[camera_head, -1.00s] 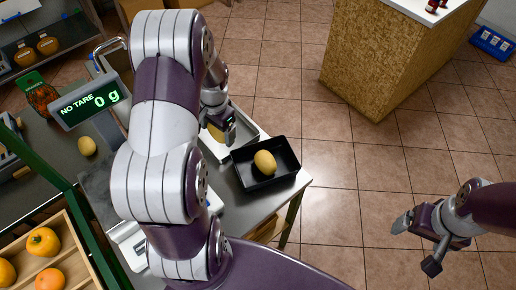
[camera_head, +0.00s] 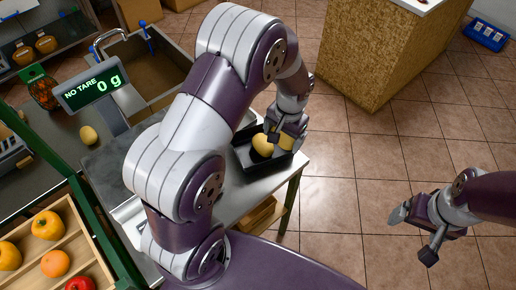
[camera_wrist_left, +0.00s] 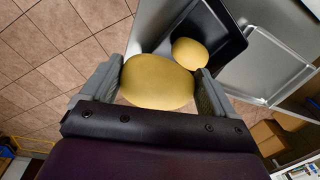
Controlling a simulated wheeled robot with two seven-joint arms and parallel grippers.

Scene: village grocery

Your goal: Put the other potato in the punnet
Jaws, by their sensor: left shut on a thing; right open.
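My left gripper (camera_head: 286,133) is shut on a yellow potato (camera_wrist_left: 157,82), which fills the space between its fingers in the left wrist view. The gripper holds it at the black punnet (camera_head: 242,157), near the right side of the punnet in the head view. Another potato (camera_head: 262,145) lies in the punnet; it also shows in the left wrist view (camera_wrist_left: 190,53), just beyond the held one. I cannot tell whether the two potatoes touch. My right gripper (camera_head: 411,236) is open and empty over the floor at the right.
An empty metal tray (camera_wrist_left: 275,65) lies beside the punnet on the steel table. A fruit crate (camera_head: 92,258) stands at lower left. A wooden counter (camera_head: 375,60) stands behind.

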